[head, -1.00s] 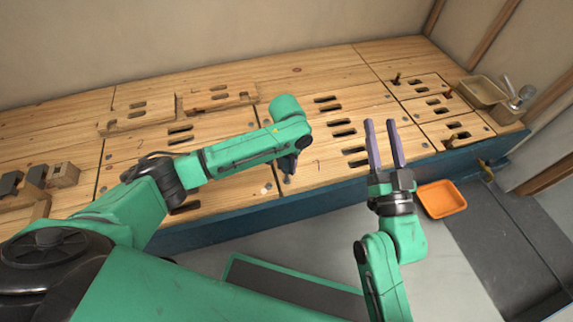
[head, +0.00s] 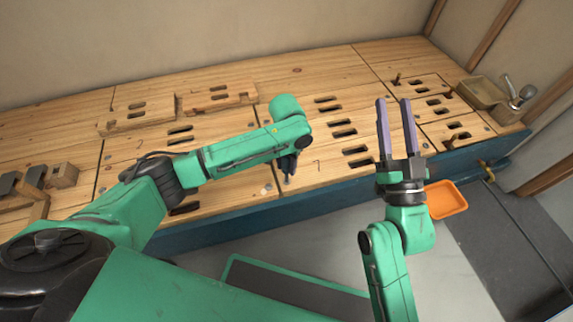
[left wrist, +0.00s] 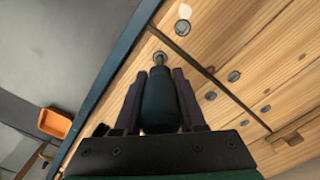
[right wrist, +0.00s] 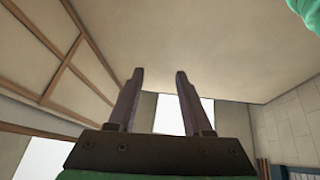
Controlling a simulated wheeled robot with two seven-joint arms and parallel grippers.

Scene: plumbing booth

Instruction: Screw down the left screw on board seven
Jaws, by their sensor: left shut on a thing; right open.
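Board seven (head: 335,170), marked with a 7, lies at the front middle of the bench in the head view. My left gripper (head: 288,166) points down over its front left corner. In the left wrist view my left gripper (left wrist: 159,75) is shut on the dark teal handle of a screwdriver (left wrist: 159,105). Just beyond the handle a grey screw head (left wrist: 159,58) shows near the board's corner; I cannot tell whether the tool touches it. My right gripper (head: 394,102) is open and empty, raised in front of the bench; its fingers also show in the right wrist view (right wrist: 160,75).
An orange tray (head: 445,200) is below the bench's front edge. Wooden blocks (head: 62,176) sit at the left. A brass tap (head: 487,168) sticks out at the right front.

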